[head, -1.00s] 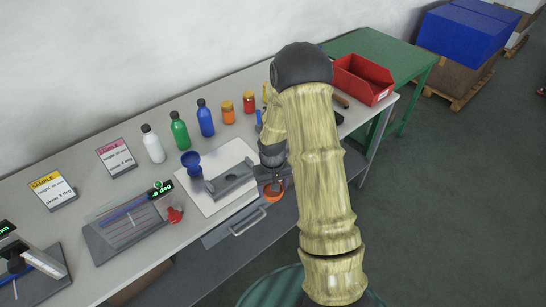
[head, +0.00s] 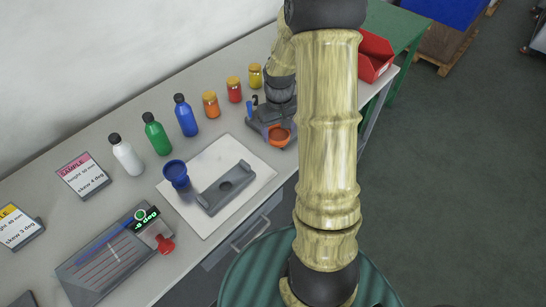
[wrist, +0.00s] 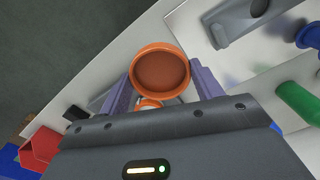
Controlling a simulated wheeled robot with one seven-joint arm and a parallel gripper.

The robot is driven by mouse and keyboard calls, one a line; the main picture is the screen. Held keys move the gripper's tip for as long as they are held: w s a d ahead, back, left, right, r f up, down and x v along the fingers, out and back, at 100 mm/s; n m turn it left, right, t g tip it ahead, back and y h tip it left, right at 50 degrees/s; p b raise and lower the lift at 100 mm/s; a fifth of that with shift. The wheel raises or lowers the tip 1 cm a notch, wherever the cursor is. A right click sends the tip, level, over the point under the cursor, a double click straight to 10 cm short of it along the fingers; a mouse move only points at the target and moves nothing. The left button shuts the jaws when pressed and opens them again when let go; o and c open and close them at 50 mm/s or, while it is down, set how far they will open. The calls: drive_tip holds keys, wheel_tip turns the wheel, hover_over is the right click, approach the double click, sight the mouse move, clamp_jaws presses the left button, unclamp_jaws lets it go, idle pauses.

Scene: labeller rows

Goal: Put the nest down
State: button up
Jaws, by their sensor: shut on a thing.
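The nest appears to be the orange round cup (head: 279,136), open at the top. My gripper (head: 270,128) is shut on it, over the bench near its front edge, right of the white mat (head: 248,160). In the wrist view the cup (wrist: 160,72) sits between the two purple fingers of my gripper (wrist: 160,85), its round brown inside facing the camera. I cannot tell whether its underside touches the bench. A grey cradle (head: 214,199) with a round hole lies on the mat. A similar blue cup (head: 175,170) stands at the mat's left edge.
White, green and blue bottles (head: 157,137) and orange, red and yellow jars (head: 211,106) line the back of the bench. A grey board with a red piece (head: 165,243) lies left. A red bin (head: 374,58) is at the far right end.

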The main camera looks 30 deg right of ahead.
sight(278, 137)
drive_tip(key=shift+s+r, duration=0.1)
drive_tip(key=shift+f+p, duration=0.5)
drive_tip(key=shift+f, duration=2.45)
wheel_tip(278, 137, down, 4)
drive_tip(key=shift+r+p, duration=0.15)
drive_tip(key=shift+p, duration=0.25)
drive_tip(key=shift+f, duration=0.25)
drive_tip(key=shift+f+b, duration=0.3)
drive_tip(key=shift+f, duration=0.05)
